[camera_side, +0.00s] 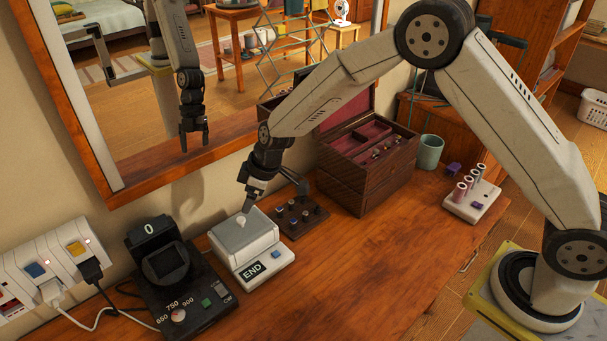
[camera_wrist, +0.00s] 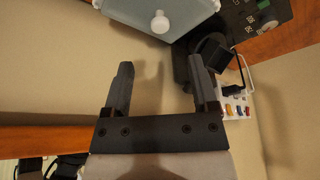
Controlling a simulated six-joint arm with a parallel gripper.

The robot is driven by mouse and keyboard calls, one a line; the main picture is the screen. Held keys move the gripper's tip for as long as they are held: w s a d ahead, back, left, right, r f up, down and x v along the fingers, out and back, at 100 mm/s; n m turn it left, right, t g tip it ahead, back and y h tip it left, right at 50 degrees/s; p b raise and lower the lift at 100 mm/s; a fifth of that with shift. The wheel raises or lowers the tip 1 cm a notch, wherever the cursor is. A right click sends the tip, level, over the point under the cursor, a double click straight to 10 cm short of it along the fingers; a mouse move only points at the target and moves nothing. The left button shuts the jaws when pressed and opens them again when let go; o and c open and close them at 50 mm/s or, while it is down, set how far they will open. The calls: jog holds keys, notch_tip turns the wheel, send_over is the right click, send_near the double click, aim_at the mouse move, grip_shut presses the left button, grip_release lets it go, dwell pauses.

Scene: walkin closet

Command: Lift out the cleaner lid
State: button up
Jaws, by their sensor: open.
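The cleaner (camera_side: 256,272) is a white box on the wooden table with an END display and a blue button. Its grey lid (camera_side: 232,236) lies on top, with a small white knob (camera_side: 241,220). The lid also shows at the top of the wrist view (camera_wrist: 190,10), with the knob (camera_wrist: 159,22) beyond the fingertips. My gripper (camera_side: 248,204) is above the lid's back edge, close to the knob in the side view. In the wrist view my gripper (camera_wrist: 160,70) is open with nothing between its fingers. The knob is outside the jaws.
A black device with a dial (camera_side: 180,290) stands left of the cleaner. A dark tray with small items (camera_side: 302,217) and a wooden jewelry box (camera_side: 352,185) stand right. A power strip (camera_side: 48,265) and mirror (camera_side: 110,185) are behind. The front table is clear.

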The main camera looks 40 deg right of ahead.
aim_at(241, 219)
jog(key=shift+x, duration=1.25)
jog(key=shift+f, duration=0.1)
jog(key=shift+x, duration=2.45)
grip_shut()
